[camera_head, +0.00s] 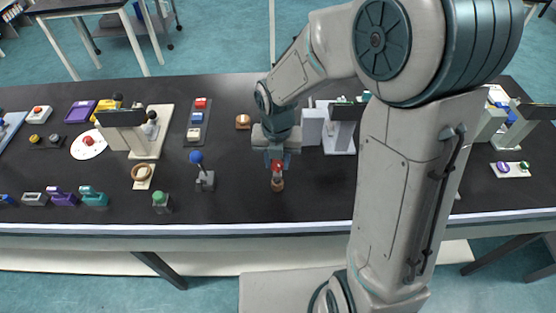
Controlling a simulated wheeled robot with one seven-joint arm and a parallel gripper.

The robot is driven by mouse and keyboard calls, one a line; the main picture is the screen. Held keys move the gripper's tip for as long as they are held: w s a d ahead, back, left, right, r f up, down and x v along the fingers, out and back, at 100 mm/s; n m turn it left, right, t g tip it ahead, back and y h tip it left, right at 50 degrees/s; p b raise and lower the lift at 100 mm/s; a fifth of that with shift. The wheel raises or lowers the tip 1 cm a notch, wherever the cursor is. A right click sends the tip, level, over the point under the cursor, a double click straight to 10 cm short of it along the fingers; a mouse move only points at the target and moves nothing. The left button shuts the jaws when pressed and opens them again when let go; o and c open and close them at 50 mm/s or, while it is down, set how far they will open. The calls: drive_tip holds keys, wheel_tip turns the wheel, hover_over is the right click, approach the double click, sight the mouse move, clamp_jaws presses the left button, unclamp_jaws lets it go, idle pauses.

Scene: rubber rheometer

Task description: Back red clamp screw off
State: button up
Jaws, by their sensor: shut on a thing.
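The red clamp screw (277,167) shows as a small red piece between the fingers of my gripper (277,163). My gripper points down over the bench and is shut on the red screw. Below the red piece is a small tan and brown base (277,185) standing on the bench top. The fingers partly hide the screw, and its thread cannot be made out.
The black bench (240,210) is clear just around the base. A blue-knobbed lever (204,178) and a green button (160,201) stand to the left. A white device (312,127) with a dark screen is behind, to the right. My arm hides part of the right side.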

drive_tip(key=shift+r+n+p, duration=0.35)
drive_tip(key=shift+n+p, duration=0.65)
drive_tip(key=shift+p, duration=0.1)
drive_tip(key=shift+f+n+p, duration=0.15)
drive_tip(key=shift+n+p, duration=0.65)
drive_tip(key=shift+n, duration=0.3)
drive_tip(key=shift+f, duration=0.2)
drive_tip(key=shift+s+r+n+p, duration=0.1)
drive_tip(key=shift+r+n+p, duration=0.15)
drive_tip(key=shift+n+p, duration=0.5)
drive_tip(key=n+p, duration=0.2)
drive_tip(key=shift+r+p, duration=0.1)
drive_tip(key=shift+p, duration=0.25)
drive_tip(key=shift+f+n+p, duration=0.35)
drive_tip(key=shift+n+p, duration=0.05)
drive_tip(key=shift+n, duration=0.35)
